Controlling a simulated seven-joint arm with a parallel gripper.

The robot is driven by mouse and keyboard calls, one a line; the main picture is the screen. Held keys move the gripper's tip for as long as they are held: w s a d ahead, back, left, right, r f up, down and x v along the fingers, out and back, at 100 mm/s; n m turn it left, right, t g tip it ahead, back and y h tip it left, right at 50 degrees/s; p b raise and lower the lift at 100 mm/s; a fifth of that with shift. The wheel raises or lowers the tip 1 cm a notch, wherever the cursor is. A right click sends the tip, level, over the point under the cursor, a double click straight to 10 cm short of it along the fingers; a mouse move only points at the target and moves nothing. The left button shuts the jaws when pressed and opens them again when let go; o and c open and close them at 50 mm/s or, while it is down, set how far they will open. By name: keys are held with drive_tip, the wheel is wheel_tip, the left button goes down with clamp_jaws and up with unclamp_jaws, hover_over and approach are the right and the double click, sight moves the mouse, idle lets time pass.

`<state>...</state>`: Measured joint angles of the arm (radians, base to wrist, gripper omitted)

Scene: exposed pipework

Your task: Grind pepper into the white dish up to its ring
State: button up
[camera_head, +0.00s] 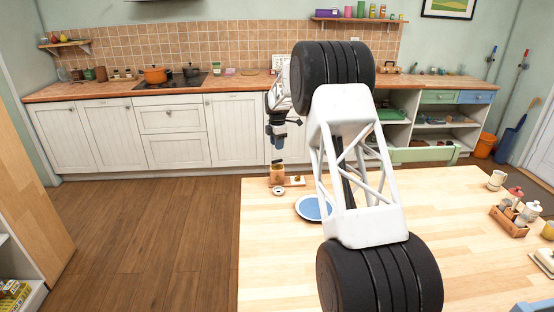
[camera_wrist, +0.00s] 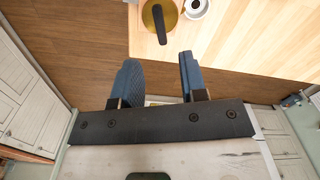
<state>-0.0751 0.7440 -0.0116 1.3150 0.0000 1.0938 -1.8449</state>
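A pepper mill (camera_head: 277,173) with a tan body stands near the table's far left edge. In the wrist view its round brass-coloured top (camera_wrist: 150,17) and a dark handle (camera_wrist: 160,24) show. A small white dish (camera_head: 279,191) sits just in front of the mill. It also shows, cut off, at the top of the wrist view (camera_wrist: 196,9). Its inside looks dark in the middle; the ring and any pepper level are too small to tell. My gripper (camera_head: 276,146) hangs above and beyond the mill, apart from it. Its two blue fingers (camera_wrist: 158,78) are open with nothing between them.
A blue plate with a pale rim (camera_head: 309,208) lies right of the dish, partly behind my arm. A small wooden board (camera_head: 297,182) is beside the mill. A caddy with lidded jars (camera_head: 509,222) and a cup (camera_head: 497,180) stand at the right. The table's front left is clear.

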sight(277, 160)
drive_tip(key=shift+f, duration=0.15)
drive_tip(key=shift+f, duration=3.8)
clamp_jaws()
